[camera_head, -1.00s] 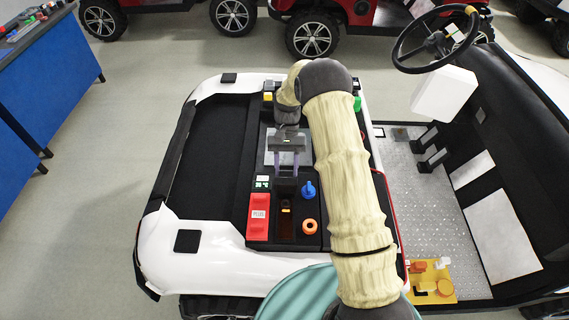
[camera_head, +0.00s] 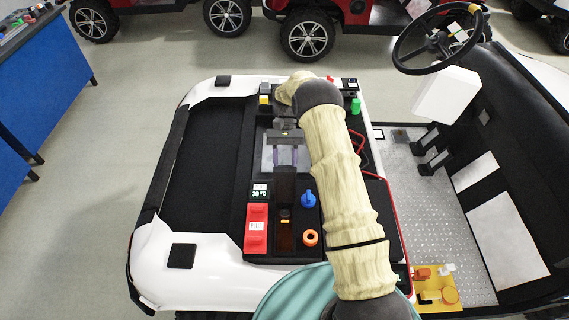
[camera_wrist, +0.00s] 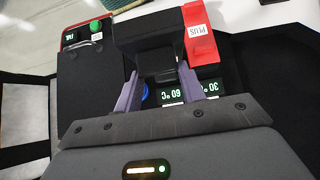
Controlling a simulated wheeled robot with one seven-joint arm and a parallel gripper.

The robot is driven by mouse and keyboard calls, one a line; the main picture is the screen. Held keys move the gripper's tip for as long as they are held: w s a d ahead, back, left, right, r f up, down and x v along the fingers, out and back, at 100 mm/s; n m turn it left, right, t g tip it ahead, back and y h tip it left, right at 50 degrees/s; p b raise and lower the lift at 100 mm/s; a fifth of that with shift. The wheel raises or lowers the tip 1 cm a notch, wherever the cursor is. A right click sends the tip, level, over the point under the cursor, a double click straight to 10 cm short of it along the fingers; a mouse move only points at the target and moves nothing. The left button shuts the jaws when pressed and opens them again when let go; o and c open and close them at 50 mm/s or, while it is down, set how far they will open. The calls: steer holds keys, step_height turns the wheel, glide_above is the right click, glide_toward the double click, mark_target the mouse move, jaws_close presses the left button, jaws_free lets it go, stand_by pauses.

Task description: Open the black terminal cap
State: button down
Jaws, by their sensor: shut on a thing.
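The black terminal cap (camera_head: 285,183) is a dark flap standing raised from the panel, beside the red PLUS cap (camera_head: 257,228). A dark brown recess with a small yellow-orange part (camera_head: 285,221) shows in front of it. My gripper (camera_head: 287,163) is at the cap's upper end with its purple fingers pointing toward the camera. In the wrist view, my gripper (camera_wrist: 158,84) has a finger on each side of a black tab (camera_wrist: 157,66), shut on it. The exact finger contact is hard to see. The red cap (camera_wrist: 202,36) is closed.
A blue knob (camera_head: 308,199) and an orange ring (camera_head: 310,237) sit right of the cap. A temperature display (camera_head: 260,192) is left of it. A green button (camera_head: 355,105) is at the panel's far right. My arm crosses the panel's right side.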

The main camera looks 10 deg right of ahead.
steer(key=shift+d+f, duration=0.1)
steer(key=shift+f, duration=0.25)
steer(key=c, duration=0.8)
jaws_free()
steer(key=shift+c, duration=0.2)
steer(key=shift+r, duration=0.1)
steer(key=shift+w+r, duration=0.1)
steer(key=a+v, duration=0.1)
steer(key=v, duration=0.6)
steer(key=shift+d, duration=0.45)
steer(key=shift+w, duration=0.15)
steer(key=shift+r, duration=0.15)
